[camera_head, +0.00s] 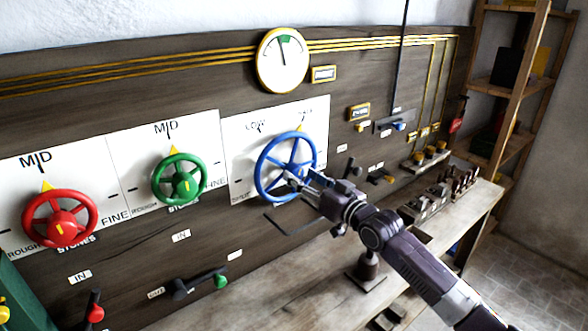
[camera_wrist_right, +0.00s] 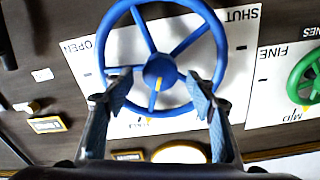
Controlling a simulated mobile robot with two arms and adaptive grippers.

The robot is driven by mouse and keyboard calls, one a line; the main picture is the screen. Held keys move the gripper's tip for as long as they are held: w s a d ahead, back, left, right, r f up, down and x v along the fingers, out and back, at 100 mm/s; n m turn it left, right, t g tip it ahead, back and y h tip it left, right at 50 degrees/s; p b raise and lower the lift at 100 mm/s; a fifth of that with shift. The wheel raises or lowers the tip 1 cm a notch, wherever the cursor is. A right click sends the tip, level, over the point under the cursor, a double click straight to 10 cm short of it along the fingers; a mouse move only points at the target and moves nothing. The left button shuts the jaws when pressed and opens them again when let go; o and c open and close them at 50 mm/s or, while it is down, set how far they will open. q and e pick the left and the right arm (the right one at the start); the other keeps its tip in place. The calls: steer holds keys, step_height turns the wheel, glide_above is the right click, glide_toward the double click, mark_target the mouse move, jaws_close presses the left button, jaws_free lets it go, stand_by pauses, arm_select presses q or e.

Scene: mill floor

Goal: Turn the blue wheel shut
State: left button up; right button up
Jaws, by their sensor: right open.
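The blue wheel (camera_head: 284,166) is mounted on the wooden panel over a white plate (camera_head: 238,136), right of the green wheel. My right gripper (camera_head: 300,182) is at the lower right part of the wheel in the head view. In the right wrist view the blue wheel (camera_wrist_right: 161,68) fills the upper middle, with a yellow mark on its hub. The plate behind it reads OPEN and SHUT, upside down. My right gripper (camera_wrist_right: 160,95) has its fingers apart, one at each side of the hub. I cannot tell whether they touch the wheel. My left gripper is not in view.
A green wheel (camera_head: 179,180) and a red wheel (camera_head: 60,218) are on the panel to the left. A lever with a green knob (camera_head: 221,281) sticks out below. A bench (camera_head: 262,295) runs under the panel. A wooden shelf (camera_head: 512,90) stands at right.

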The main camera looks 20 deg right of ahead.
mark_target(299, 175)
steer(key=shift+p+x, duration=0.35)
steer(key=shift+x, duration=1.7)
steer(key=shift+c, duration=0.7)
steer(key=c, duration=1.1)
